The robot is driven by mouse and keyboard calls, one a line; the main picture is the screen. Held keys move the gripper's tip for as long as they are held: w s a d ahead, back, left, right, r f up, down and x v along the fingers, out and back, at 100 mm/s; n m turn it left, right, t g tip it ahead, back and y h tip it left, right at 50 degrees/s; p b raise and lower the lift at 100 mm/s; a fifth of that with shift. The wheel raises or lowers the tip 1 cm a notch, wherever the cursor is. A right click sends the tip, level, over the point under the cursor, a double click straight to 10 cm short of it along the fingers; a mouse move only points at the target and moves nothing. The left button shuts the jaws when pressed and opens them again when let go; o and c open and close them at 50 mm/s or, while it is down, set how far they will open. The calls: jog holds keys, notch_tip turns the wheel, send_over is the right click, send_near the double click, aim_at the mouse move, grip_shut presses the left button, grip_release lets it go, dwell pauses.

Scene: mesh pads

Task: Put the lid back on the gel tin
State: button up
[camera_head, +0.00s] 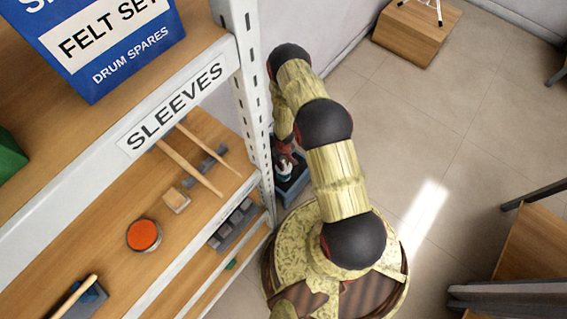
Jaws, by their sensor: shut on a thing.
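A low round tin (144,235) with a bright orange top face and a pale rim stands upright on the wooden shelf, left of centre. I take it as the gel tin; no separate lid shows on it. My gripper (285,166) is low behind the white shelf post, right of the shelf and well apart from the tin. It is shut on a small pale thing, probably the lid, mostly hidden by the post and the fingers.
The upper shelf carries a blue box (100,45) and the SLEEVES label. A white post (248,90) stands between my arm and the shelf. A dark bin (291,190) is below my gripper.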

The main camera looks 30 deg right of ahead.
jog(key=shift+f+b, duration=2.3)
jog(key=shift+f, duration=0.85)
jog(key=shift+f, duration=0.15)
jog(key=o, duration=1)
jog(key=shift+o, duration=0.5)
jog(key=o, duration=0.4)
